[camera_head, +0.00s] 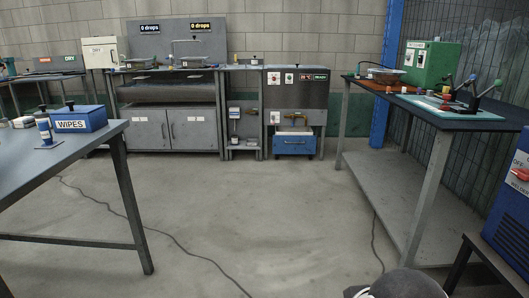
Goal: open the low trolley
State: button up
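A low blue unit (294,145) with a dark handle on its front sits near the floor under a dark machine at the back wall, right of centre. It is the likeliest low trolley, and its front looks shut. A brass-coloured fitting (296,127) is just above it. My gripper is not in view; only a rounded dark part of my own body shows at the bottom edge.
Open concrete floor (270,210) lies ahead, crossed by thin dark cables. A table with a blue WIPES box (80,119) stands at left. A workbench (433,105) with a lower shelf stands at right, near a blue machine (508,205). Grey cabinets (175,132) stand behind.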

aim_at(287, 139)
jog(key=i, duration=2.4)
jog(key=i+z, duration=0.2)
jog(key=i, duration=0.3)
jog(key=i+j+z, duration=0.2)
jog(key=i, duration=0.3)
jog(key=i+j+z, duration=0.2)
jog(key=i, duration=0.3)
jog(key=i+j+z, duration=0.15)
jog(key=i, duration=0.3)
jog(key=i+j+z, duration=1.05)
jog(key=k+j, duration=0.1)
